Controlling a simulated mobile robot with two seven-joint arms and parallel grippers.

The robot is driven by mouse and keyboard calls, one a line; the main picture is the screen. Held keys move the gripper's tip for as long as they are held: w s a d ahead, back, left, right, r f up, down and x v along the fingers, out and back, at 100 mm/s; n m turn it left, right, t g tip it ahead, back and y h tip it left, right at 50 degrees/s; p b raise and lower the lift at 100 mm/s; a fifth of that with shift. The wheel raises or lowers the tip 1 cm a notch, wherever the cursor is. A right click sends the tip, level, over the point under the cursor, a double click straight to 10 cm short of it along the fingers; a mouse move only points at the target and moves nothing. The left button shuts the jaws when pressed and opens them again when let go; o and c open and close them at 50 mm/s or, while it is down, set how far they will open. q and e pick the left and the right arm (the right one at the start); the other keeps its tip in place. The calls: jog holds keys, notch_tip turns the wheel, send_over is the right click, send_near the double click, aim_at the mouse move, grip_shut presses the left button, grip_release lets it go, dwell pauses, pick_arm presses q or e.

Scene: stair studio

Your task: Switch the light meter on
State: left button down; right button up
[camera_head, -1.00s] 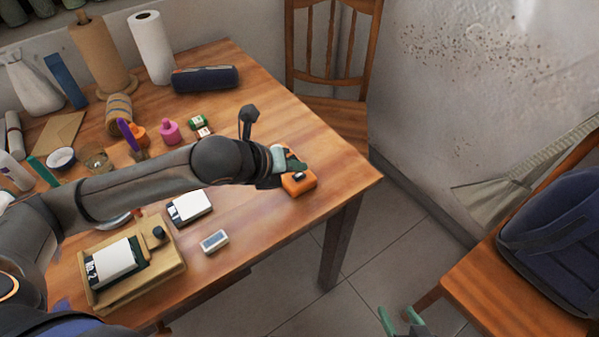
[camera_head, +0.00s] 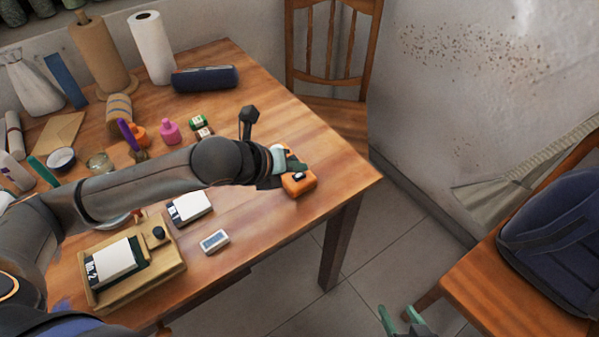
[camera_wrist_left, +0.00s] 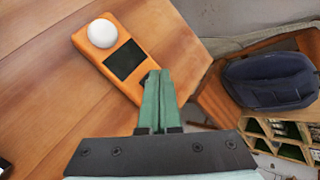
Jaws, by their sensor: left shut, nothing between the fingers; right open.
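The light meter is an orange box (camera_head: 306,187) near the right corner of the wooden table in the head view. In the left wrist view the light meter (camera_wrist_left: 84,46) shows a white dome and a dark screen. My left gripper (camera_head: 297,166) is shut and empty, at the light meter. In the left wrist view its green fingertips (camera_wrist_left: 158,76) overlap the meter's lower right end, hiding part of it; I cannot tell whether they touch. My right gripper (camera_head: 402,322) is open and empty at the bottom edge, off the table.
On the wooden table (camera_head: 335,157) are a small white device (camera_head: 215,241), a wooden tray (camera_head: 168,271), a dark blue case (camera_head: 205,78) and a pink bottle (camera_head: 170,131). A chair (camera_head: 525,290) with a dark backpack (camera_head: 555,235) stands right. Floor between is clear.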

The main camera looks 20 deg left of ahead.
pick_arm(q)
jog(key=shift+f, duration=0.55)
dwell(0.4)
jog(key=shift+r+p, duration=0.6)
jog(key=shift+p, duration=0.5)
jog(key=shift+r, duration=0.1)
